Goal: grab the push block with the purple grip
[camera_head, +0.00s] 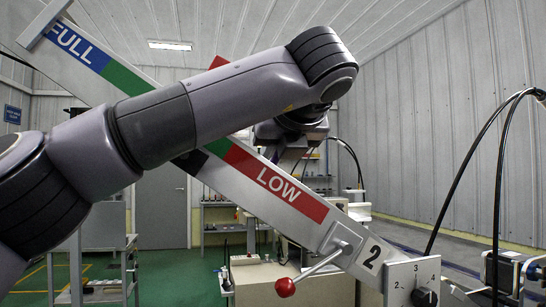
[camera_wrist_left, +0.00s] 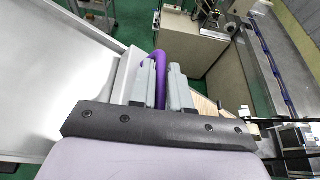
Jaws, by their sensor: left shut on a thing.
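The push block's purple grip (camera_wrist_left: 155,64) shows in the left wrist view, a curved purple bar between the two grey fingers of my left gripper (camera_wrist_left: 162,75). The fingers are shut on it. The white body of the block (camera_wrist_left: 127,72) seems to stand just left of the fingers, against a broad pale sloping surface; much of it is hidden by the gripper. In the head view my left arm crosses from the left, and its gripper end (camera_head: 290,135) is mostly hidden behind the wrist. My right gripper is in neither view.
A sloping magazine rail (camera_head: 225,165) with FULL and LOW labels runs behind my left arm. A lever with a red knob (camera_head: 285,287), a dial panel (camera_head: 412,283) and black cables stand at the lower right. Benches and shelves stand farther back.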

